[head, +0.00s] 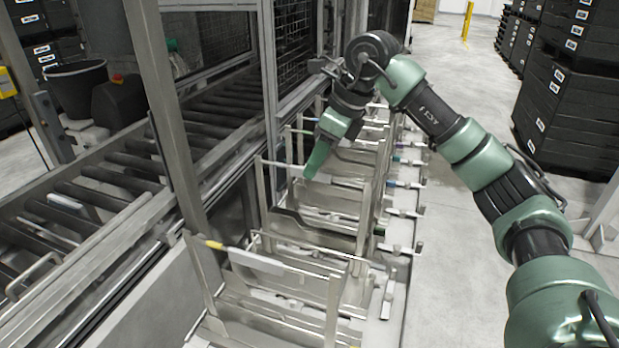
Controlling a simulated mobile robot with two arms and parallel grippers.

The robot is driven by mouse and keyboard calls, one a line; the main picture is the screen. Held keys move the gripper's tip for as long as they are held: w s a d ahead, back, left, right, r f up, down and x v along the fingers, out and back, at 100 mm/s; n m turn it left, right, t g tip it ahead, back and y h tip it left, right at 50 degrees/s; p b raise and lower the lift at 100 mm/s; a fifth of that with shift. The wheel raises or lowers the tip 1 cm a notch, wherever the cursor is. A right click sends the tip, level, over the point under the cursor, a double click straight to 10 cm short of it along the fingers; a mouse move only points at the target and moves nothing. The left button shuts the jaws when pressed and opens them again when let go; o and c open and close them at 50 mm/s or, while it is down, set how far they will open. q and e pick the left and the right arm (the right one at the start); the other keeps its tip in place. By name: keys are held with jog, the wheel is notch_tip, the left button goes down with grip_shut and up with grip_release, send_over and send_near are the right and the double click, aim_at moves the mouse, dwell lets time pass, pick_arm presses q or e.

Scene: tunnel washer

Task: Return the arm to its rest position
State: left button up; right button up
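My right arm (480,155) is green and black and comes in from the lower right. It reaches out over the metal racks and bends down at the wrist. My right gripper (318,160) points down, with its green end over the row of metal racks (310,235). The gap between its fingers does not show, and I cannot tell whether it touches a rack or holds anything. My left gripper is not in view.
A roller conveyor (120,180) with a metal frame runs along the left. A steel post (165,110) and mesh guard stand beside the racks. Stacked black crates (580,90) stand at the right. The grey floor (465,60) between racks and crates is clear.

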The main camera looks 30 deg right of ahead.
jog(key=shift+s+d+r, duration=0.15)
jog(key=shift+r, duration=0.35)
